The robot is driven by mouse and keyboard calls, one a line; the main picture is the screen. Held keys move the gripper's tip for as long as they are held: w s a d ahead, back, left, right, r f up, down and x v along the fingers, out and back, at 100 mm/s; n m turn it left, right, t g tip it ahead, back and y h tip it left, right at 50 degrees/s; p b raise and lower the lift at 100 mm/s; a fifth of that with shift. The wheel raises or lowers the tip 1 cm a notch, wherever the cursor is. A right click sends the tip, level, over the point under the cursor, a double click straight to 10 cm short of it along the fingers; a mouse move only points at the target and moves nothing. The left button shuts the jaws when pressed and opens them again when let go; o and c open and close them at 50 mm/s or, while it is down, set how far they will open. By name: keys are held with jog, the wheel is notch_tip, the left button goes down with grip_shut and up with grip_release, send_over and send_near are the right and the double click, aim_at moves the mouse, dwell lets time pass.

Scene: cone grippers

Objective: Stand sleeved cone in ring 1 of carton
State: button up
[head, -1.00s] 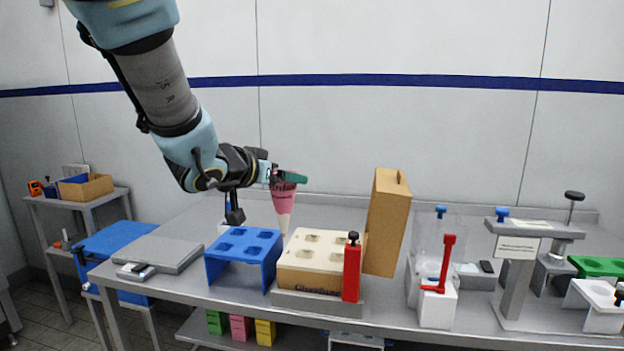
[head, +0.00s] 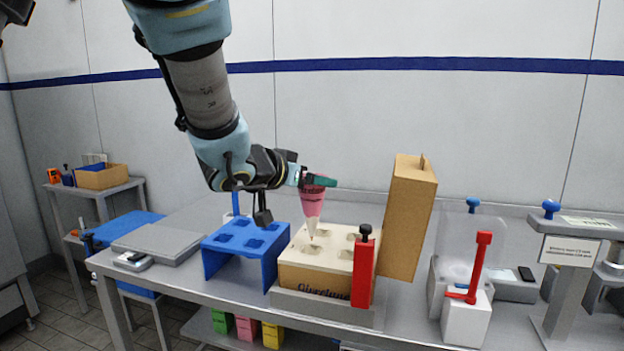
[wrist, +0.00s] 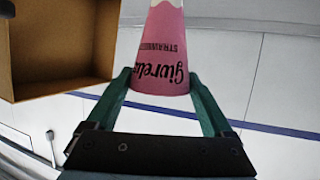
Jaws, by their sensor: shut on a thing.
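The sleeved cone (head: 312,202) has a pink printed sleeve and a pale tip, and hangs wide end up, tip down. My gripper (head: 318,182) is shut on its upper part; in the wrist view the green fingers (wrist: 163,88) clasp the pink sleeve (wrist: 165,50) from both sides. The tan carton (head: 318,282) stands below, with several ring openings in its cream top. The cone's tip overlaps the back-left part of that top in the head view. I cannot tell whether it is above or inside an opening, or which ring is 1.
A blue rack (head: 243,240) with openings stands left of the carton. A red post (head: 362,272) with a black knob is at its front right corner. A tall brown board box (head: 408,215) rises behind right. A grey flat plate (head: 160,243) lies at the left.

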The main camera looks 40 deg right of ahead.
aim_at(308, 226)
jog(key=shift+f+b, duration=2.35)
jog(key=shift+f, duration=0.85)
jog(key=shift+f+b, duration=1.6)
jog(key=shift+f, duration=0.4)
jog(key=o, duration=1.2)
jog(key=shift+c, duration=0.2)
jog(key=shift+a, duration=0.15)
jog(key=v, duration=1)
jog(key=shift+a, duration=0.3)
jog(key=shift+r, duration=0.1)
